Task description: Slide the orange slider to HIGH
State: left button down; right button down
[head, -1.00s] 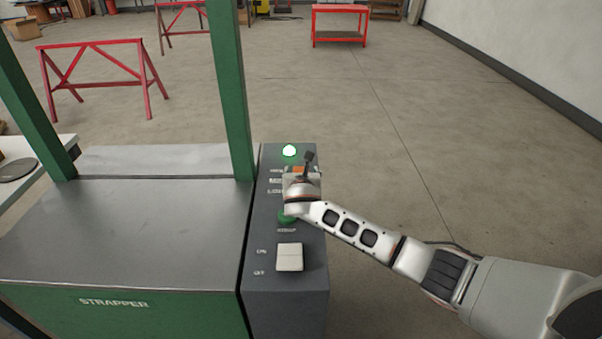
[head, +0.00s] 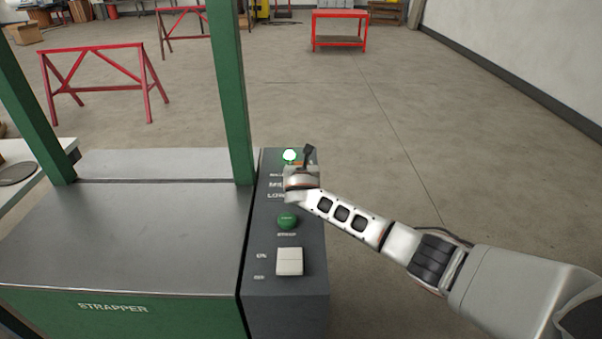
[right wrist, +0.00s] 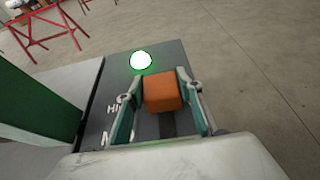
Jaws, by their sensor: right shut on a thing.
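The orange slider (right wrist: 161,92) is a block on the dark control panel (head: 315,232) of the strapper. In the right wrist view it sits between the two fingers of my right gripper (right wrist: 162,95), which is shut on it. A dark slot runs from the slider toward the camera. The slider is close to the lit green lamp, near the HIGH label (right wrist: 112,108), which is partly hidden by a finger. In the head view my right gripper (head: 302,165) covers nearly all of the slider. My left gripper is not in view.
The lit green lamp (head: 289,155) is just beyond the slider. A green button (head: 287,221) and a white ON/OFF rocker switch (head: 289,261) are nearer on the panel. A green post (head: 232,95) stands at its left. Open floor lies to the right.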

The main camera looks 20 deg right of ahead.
jog(key=shift+w+d+r, duration=0.1)
jog(key=c, duration=1.5)
grip_release()
jog(key=shift+o, duration=0.7)
jog(key=shift+w, duration=0.15)
jog(key=v, duration=1.2)
